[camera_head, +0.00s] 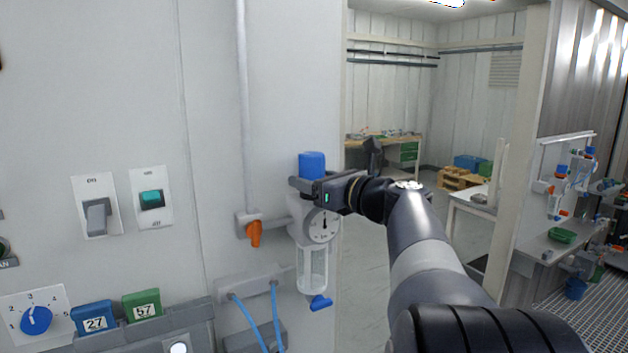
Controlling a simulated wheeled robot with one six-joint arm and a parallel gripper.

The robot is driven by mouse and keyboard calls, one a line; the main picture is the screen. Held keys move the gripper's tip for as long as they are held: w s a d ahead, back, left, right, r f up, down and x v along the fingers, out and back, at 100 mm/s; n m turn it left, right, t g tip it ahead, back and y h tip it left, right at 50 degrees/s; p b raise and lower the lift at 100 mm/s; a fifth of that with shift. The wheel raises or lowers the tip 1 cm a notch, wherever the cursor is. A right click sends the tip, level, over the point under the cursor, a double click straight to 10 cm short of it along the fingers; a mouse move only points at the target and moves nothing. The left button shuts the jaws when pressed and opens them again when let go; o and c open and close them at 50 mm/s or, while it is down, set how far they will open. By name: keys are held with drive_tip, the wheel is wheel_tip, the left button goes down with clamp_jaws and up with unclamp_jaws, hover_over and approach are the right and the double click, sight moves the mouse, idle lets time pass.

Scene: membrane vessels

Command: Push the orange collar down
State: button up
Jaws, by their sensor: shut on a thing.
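A filter-regulator unit (313,270) hangs on the grey wall panel, with a blue knob (312,163) on top, a round gauge (321,224), a clear bowl and a blue drain tab at the bottom. My gripper (305,186) reaches in from the right and is shut around the unit at the lower end of the blue knob. I see no orange collar on the unit; the jaws cover the place below the knob. An orange valve lever (254,233) on the pipe to the left points down, apart from my gripper.
A grey pipe (243,100) runs down the panel beside the unit. Two switches, a blue dial (36,320) and blue and green number blocks are at left. Blue hoses (240,312) hang below. A workbench (560,245) stands at right; open floor lies behind my arm.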

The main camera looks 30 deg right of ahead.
drive_tip(key=c, duration=0.5)
drive_tip(key=shift+f+b, duration=0.4)
drive_tip(key=shift+f, duration=0.35)
drive_tip(key=o, duration=1.4)
drive_tip(key=shift+c, duration=0.2)
drive_tip(key=shift+s, duration=0.15)
drive_tip(key=b+v, duration=0.2)
drive_tip(key=v, duration=0.8)
drive_tip(key=shift+s+d+b, duration=0.15)
drive_tip(key=shift+s+b, duration=0.1)
drive_tip(key=shift+b, duration=0.05)
